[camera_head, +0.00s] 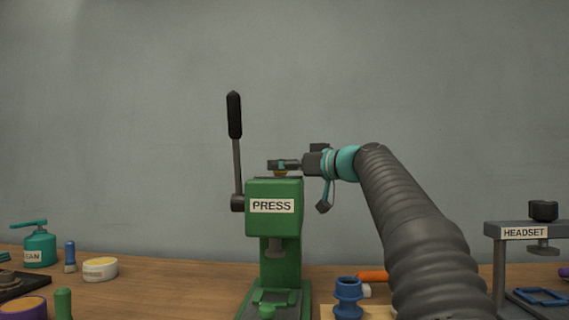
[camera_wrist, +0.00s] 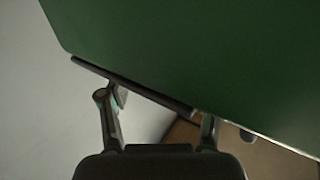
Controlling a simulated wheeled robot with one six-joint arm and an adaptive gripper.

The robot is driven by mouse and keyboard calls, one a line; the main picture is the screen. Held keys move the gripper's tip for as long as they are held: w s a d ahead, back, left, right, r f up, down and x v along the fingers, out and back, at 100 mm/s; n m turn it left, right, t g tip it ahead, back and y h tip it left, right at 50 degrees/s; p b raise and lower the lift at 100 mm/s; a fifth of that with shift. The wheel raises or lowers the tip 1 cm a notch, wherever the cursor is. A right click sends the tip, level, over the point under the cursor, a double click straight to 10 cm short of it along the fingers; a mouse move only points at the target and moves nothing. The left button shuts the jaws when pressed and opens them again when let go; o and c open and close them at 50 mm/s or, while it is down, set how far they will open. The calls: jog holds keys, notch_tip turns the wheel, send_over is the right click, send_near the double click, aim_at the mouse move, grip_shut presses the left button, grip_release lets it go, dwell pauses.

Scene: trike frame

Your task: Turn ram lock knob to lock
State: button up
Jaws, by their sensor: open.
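The green press (camera_head: 273,222), labelled PRESS, stands upright at the middle of the bench in the head view. A small brass-coloured piece (camera_head: 280,172) shows on its top, partly covered by my gripper; I cannot tell whether it is the ram lock knob. My gripper (camera_head: 298,165) is at the top of the press, reaching in from the right. In the wrist view my gripper (camera_wrist: 158,112) is open, its fingers spread before the press's green surface (camera_wrist: 200,50). A dark bar (camera_wrist: 130,83) crosses beyond the fingers; whether they touch it is unclear.
The press's black-handled lever (camera_head: 235,115) rises at its left. A blue spool-like part (camera_head: 348,297) and an orange-handled tool (camera_head: 372,276) lie at its right. A HEADSET stand (camera_head: 523,232) is far right. A teal can (camera_head: 40,247) and a white tub (camera_head: 100,268) stand left.

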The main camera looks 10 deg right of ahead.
jog(key=shift+w+a, duration=0.1)
jog(key=c, duration=1.2)
jog(key=shift+o, duration=0.2)
jog(key=shift+w+n+g+y+p, duration=0.15)
jog(key=shift+n+g+y+p, duration=0.5)
jog(key=shift+y, duration=0.25)
jog(key=shift+n+g+y+p, duration=0.3)
jog(key=shift+n+g+y, duration=0.55)
jog(key=shift+g, duration=0.2)
jog(key=o, duration=1.2)
jog(key=shift+c, duration=0.2)
